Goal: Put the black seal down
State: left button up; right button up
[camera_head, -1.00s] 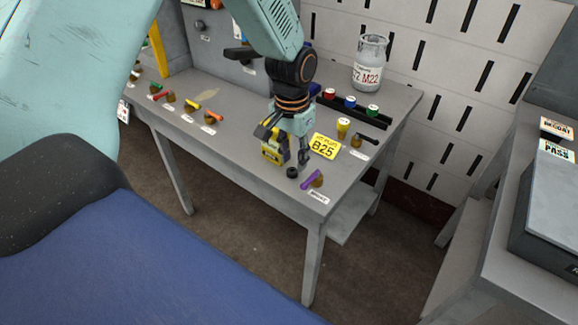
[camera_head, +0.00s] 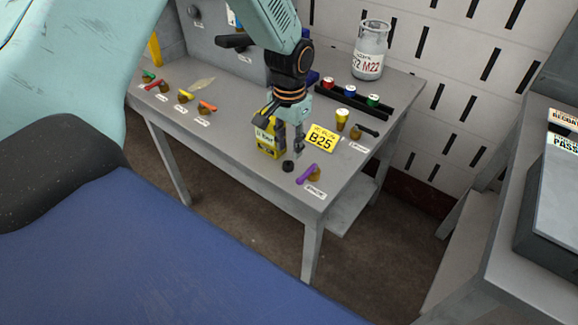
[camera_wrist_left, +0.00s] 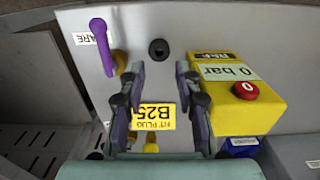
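The black seal (camera_head: 288,166) is a small dark ring. It lies on the grey table near its front edge, left of the purple-handled valve. In the left wrist view, the seal (camera_wrist_left: 158,49) shows beyond and between the two fingertips, clear of both. My left gripper (camera_head: 281,140) is open and empty above the table, just behind the seal. In the wrist view, its fingers (camera_wrist_left: 160,78) stand well apart. My right gripper is not in view.
A yellow box with a red button (camera_wrist_left: 244,90) stands close beside my left fingers. A purple-handled valve (camera_head: 307,174) and a yellow B25 plate (camera_head: 322,137) are nearby. A black rack (camera_head: 352,104) with coloured caps and a grey cylinder (camera_head: 369,52) stand behind.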

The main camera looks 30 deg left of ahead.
aim_at(288, 164)
pick_arm(q)
jog(key=shift+s+f, duration=0.2)
jog(key=shift+f, duration=0.05)
notch_tip(288, 164, down, 4)
jog(key=shift+s+d+f+b, duration=0.1)
jog(key=shift+b, duration=0.5)
jog(key=shift+f, duration=0.2)
jog(key=shift+s+r, duration=0.15)
jog(key=shift+r, duration=0.1)
jog(key=shift+c, duration=2.2)
